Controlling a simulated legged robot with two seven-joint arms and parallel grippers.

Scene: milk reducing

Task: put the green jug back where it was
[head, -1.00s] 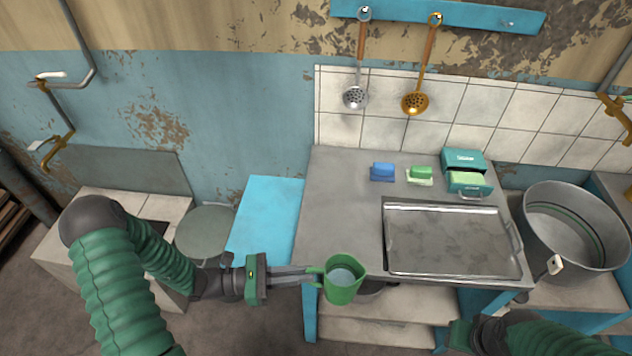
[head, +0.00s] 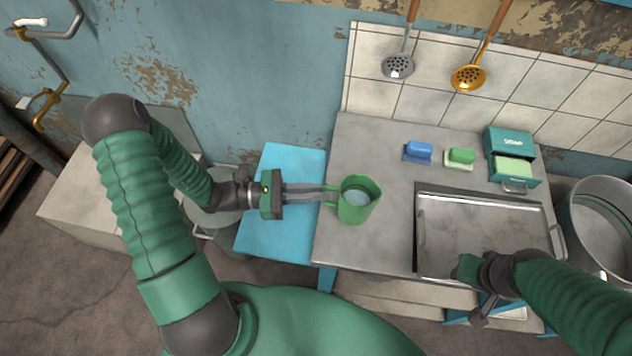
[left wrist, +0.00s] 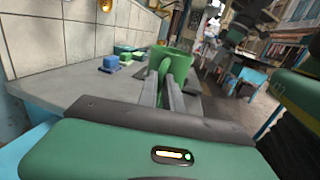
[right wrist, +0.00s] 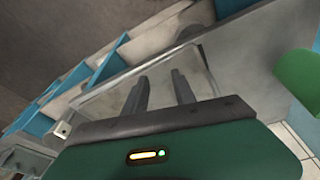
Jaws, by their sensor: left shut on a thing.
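The green jug (head: 358,207) is upright over the left part of the grey worktop (head: 375,145), with pale liquid inside. My left gripper (head: 328,196) comes from the left and is shut on the jug's handle. In the left wrist view the jug (left wrist: 172,58) shows beyond the fingers, its handle between them. I cannot tell whether the jug's base touches the worktop.
A blue sponge (head: 418,151), a green sponge (head: 460,157) and a teal box (head: 510,155) stand behind the tray. A large metal pot (head: 600,220) is at the right. A blue panel (head: 285,225) adjoins the worktop's left side. Two skimmers hang on the wall.

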